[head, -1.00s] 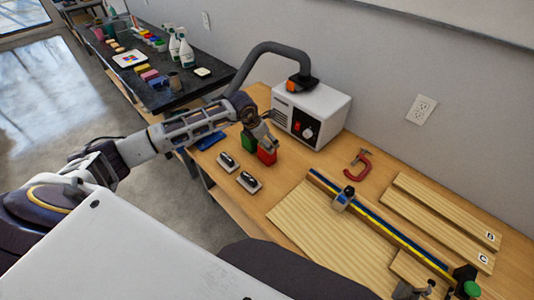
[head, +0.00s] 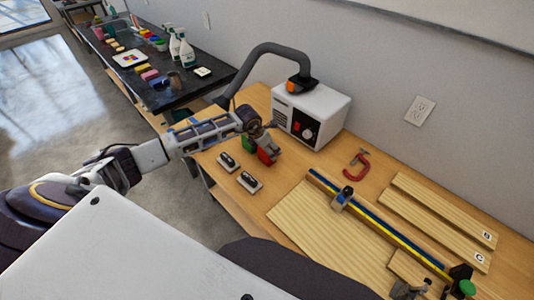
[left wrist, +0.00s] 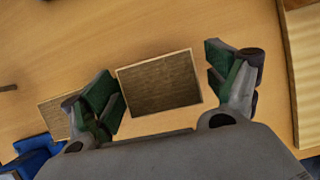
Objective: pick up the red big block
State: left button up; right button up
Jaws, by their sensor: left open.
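The red big block (head: 267,156) stands on the wooden bench beside the green block (head: 248,144), partly hidden by my left gripper (head: 262,138). My left gripper is above the red block, pointing down. In the left wrist view my open gripper (left wrist: 175,88) has one finger on each side of a block with a brown top and pale edges (left wrist: 160,83). Its coloured sides are hidden there, but its place fits the red block. The left finger is close to this block; a wider gap shows at the right. A second brown-topped block (left wrist: 53,114) lies left, partly behind that finger.
A white machine (head: 312,113) with a hose stands behind. A red clamp (head: 357,165), a yellow-and-blue rail (head: 380,220) and wooden boards (head: 440,222) lie to the right. Something blue (left wrist: 38,155) shows at lower left.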

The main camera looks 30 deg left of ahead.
pick_arm(q)
jog(key=shift+c, duration=0.5)
jog(key=c, duration=1.1)
jog(key=shift+r, duration=0.1)
jog(key=shift+r+b, duration=0.8)
jog(key=shift+r, duration=4.15)
